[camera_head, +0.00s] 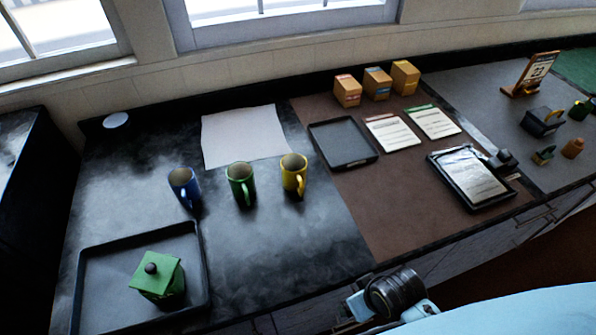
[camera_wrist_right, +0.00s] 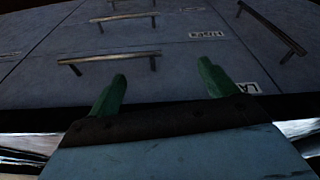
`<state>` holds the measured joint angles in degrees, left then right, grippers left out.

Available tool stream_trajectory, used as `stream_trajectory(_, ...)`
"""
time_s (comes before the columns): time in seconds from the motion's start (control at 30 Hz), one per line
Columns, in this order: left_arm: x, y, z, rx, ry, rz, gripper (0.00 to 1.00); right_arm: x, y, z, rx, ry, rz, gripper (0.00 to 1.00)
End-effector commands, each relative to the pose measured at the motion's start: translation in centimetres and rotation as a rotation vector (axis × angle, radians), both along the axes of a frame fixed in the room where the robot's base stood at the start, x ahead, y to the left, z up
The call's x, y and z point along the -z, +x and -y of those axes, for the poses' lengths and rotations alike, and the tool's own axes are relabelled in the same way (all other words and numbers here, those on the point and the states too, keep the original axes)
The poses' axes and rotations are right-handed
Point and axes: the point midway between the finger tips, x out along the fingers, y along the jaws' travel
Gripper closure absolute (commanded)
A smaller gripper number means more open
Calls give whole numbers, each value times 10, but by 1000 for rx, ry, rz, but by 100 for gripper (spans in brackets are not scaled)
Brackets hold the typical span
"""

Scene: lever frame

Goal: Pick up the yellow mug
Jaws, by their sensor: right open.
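The yellow mug (camera_head: 293,175) stands upright on the dark counter, right of the green mug (camera_head: 241,185) and the blue mug (camera_head: 184,188). Its handle faces the front. The three mugs stand apart in a row. My right gripper (camera_wrist_right: 161,74) shows in the right wrist view with its two green fingers apart and nothing between them. It faces the cabinet drawers, and no mug is in that view. In the head view part of my arm shows at the bottom right, in front of the counter edge and well away from the yellow mug. My left gripper is not seen.
A white sheet (camera_head: 243,136) lies behind the mugs. A black tray (camera_head: 84,292) with a green lidded container (camera_head: 157,277) is at front left. An empty dark tray (camera_head: 343,144) lies right of the yellow mug. Drawer handles (camera_wrist_right: 109,57) protrude below. Counter before the yellow mug is clear.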

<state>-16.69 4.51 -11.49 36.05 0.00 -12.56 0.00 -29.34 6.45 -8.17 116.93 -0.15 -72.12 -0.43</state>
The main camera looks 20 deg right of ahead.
Motion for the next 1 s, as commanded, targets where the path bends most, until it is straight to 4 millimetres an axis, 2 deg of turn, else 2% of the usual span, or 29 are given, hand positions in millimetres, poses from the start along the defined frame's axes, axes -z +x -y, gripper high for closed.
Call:
stream_trajectory(0.03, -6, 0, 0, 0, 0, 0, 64, -21, 2, 0, -5, -2, 12, 16)
stream_trajectory(0.27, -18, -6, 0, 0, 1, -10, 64, -91, 2, 0, -28, -12, 45, 16)
stream_trajectory(0.33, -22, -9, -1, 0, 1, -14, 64, -116, 11, -3, -122, -55, 88, 16)
stream_trajectory(0.67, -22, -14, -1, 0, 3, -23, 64, -131, 84, -29, -836, -472, 286, 16)
stream_trajectory(0.77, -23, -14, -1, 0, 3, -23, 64, -140, 110, -39, -1118, -688, 343, 16)
stream_trajectory(0.9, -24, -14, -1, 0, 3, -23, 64, -155, 145, -51, -1571, -1112, 378, 16)
stream_trajectory(1.0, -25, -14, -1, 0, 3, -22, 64, -162, 163, -57, -1845, -1418, 347, 16)
